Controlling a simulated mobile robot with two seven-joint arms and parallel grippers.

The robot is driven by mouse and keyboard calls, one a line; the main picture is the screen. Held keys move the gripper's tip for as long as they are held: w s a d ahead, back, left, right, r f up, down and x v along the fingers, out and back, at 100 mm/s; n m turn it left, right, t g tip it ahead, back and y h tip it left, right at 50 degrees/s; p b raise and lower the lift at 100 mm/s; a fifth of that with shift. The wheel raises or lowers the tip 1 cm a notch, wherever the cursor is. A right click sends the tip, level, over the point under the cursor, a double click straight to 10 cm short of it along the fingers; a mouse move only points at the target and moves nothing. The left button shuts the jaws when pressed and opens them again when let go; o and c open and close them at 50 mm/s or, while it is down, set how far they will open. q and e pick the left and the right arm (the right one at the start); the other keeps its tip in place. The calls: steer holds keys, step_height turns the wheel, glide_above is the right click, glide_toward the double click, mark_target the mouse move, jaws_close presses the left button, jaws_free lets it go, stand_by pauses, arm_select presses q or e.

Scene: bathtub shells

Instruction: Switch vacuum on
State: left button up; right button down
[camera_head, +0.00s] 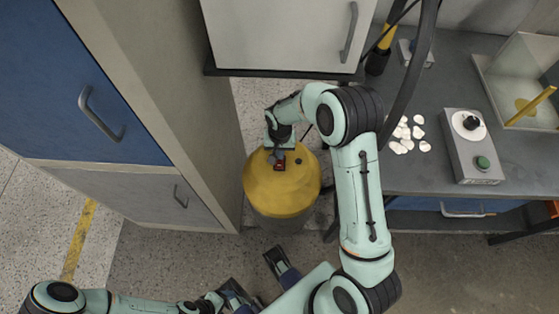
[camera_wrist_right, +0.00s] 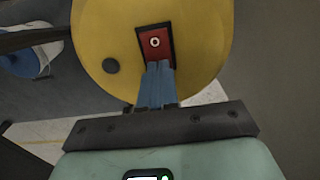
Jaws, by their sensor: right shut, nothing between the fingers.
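The vacuum (camera_head: 282,195) is a round yellow canister on the floor between the tall cabinet and the workbench. On its top is a red switch (camera_head: 279,167) in a dark frame. The switch also shows in the right wrist view (camera_wrist_right: 155,44), with a pale ring mark. My right gripper (camera_head: 279,157) is over the vacuum's top. Its blue fingers (camera_wrist_right: 157,72) are shut, empty, with tips at the lower edge of the switch; I cannot tell whether they press it.
A tall cabinet (camera_head: 158,90) with blue and grey doors stands close left of the vacuum. A white cabinet (camera_head: 280,30) hangs above. The workbench (camera_head: 440,85) at right holds white shells (camera_head: 405,135) and a control box (camera_head: 472,147). A dark hose (camera_head: 412,65) passes behind my right arm.

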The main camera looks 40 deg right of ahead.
steer(key=shift+f, duration=0.15)
steer(key=shift+r+p, duration=2.4)
steer(key=shift+r, duration=1.15)
steer(key=shift+s+f, duration=0.1)
